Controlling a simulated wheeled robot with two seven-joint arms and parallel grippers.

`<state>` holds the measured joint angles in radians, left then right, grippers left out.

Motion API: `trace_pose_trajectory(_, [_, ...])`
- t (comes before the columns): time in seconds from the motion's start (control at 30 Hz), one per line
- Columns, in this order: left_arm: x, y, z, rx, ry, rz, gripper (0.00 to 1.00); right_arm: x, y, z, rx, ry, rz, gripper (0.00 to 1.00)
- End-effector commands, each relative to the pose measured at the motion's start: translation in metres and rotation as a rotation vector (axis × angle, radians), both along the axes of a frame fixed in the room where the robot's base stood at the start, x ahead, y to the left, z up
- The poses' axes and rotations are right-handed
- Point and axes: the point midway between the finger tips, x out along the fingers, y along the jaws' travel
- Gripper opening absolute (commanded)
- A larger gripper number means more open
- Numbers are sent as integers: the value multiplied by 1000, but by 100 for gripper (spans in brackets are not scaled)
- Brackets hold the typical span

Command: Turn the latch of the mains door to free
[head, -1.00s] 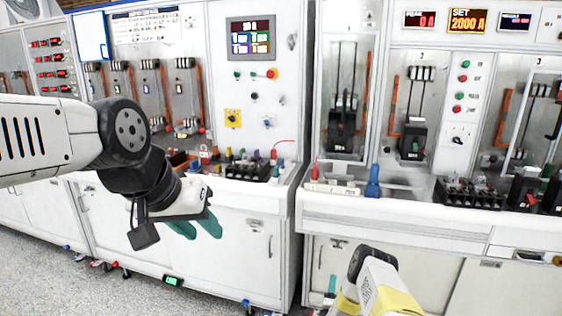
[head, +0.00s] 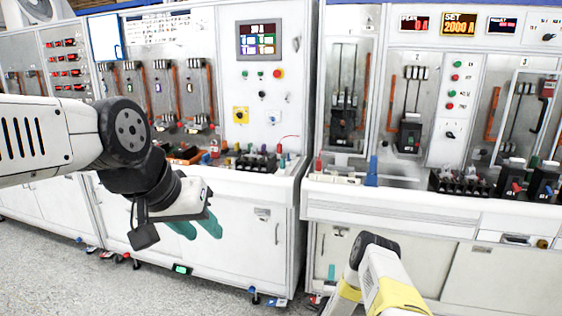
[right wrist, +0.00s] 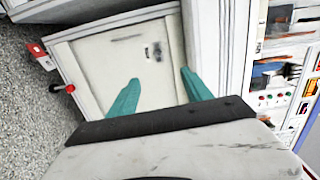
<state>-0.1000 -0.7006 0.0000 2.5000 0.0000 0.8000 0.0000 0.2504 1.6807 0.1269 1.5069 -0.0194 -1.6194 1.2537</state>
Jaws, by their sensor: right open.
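A white lower door on the right cabinet has a small latch (head: 340,231) near its top and a slim handle below and to its left. The right wrist view shows this latch (right wrist: 157,50) sideways on the pale door (right wrist: 105,65). It is too small to tell which way it is turned, and no label confirms it as the mains door's. My right gripper (right wrist: 160,77) is open and empty, its teal fingers apart in front of this door, not touching the latch. My left gripper (head: 197,226) hangs before the left cabinet with its teal fingers apart, empty.
The left cabinet's door has a similar latch (head: 262,213). A white counter (head: 400,203) with black terminal blocks (head: 460,184) juts out above the right door. Breaker bays and displays stand behind it. The grey floor (head: 60,275) is clear at the left.

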Motion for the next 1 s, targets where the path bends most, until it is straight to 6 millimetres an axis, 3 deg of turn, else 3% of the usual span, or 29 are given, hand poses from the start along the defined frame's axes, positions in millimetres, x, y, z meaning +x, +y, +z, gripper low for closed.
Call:
trace_pose_trajectory(0.37, [0,0,0,0,1,0,36,56,3,75,-109,98,90,58])
trace_pose_trajectory(0.47, [0,0,0,0,1,0,36,74,6,112,-161,140,132,58])
trace_pose_trajectory(0.6, [0,0,0,0,1,0,36,94,12,180,-264,221,211,58])
trace_pose_trajectory(0.77, [0,0,0,0,1,0,36,93,23,259,-393,319,308,58])
trace_pose_trajectory(0.87, [0,0,0,0,1,0,36,81,28,308,-476,376,366,58])
trace_pose_trajectory(1.0, [0,0,0,0,1,0,36,50,36,369,-589,454,451,58])
